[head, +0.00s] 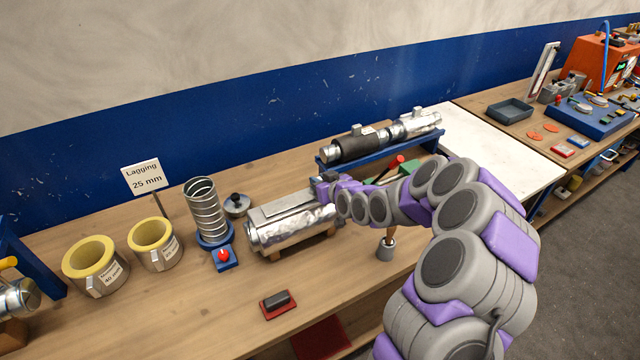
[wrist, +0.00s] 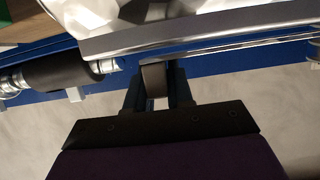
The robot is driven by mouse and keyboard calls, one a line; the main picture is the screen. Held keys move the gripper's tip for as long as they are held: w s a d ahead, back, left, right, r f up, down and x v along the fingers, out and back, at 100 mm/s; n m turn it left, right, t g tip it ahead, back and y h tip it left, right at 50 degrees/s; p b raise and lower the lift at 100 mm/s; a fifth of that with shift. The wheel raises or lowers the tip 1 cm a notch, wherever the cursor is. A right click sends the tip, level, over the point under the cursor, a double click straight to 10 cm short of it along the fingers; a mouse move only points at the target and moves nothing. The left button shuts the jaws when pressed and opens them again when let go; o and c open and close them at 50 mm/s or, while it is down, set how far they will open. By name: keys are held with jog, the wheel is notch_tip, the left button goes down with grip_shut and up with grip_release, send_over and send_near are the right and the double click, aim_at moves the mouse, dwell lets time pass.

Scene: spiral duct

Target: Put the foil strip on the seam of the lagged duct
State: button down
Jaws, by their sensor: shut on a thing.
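The lagged duct (head: 290,235) is a crumpled silver cylinder lying on low supports on the bench; its foil also shows at the top of the wrist view (wrist: 205,8). The foil strip (head: 285,208) is a long flat grey piece lying along the duct's top, and it crosses the wrist view as a bright bar (wrist: 220,35). My gripper (head: 322,186) is at the duct's far right end. In the wrist view my gripper (wrist: 154,85) is shut on a small grey tab by the strip. The seam is hidden, and I cannot tell whether the strip touches the duct.
A wire spiral (head: 203,205) on a blue base and two yellow-lined lagging rings (head: 95,262) stand left. A dark and silver pipe (head: 355,146) lies on a blue rack behind. A black-handled red block (head: 279,303) lies in front, and a small cone-based stand (head: 386,248) is to the right.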

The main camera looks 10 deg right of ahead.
jog(key=shift+f, duration=0.35)
jog(key=shift+r, duration=0.15)
jog(key=c, duration=1)
grip_release()
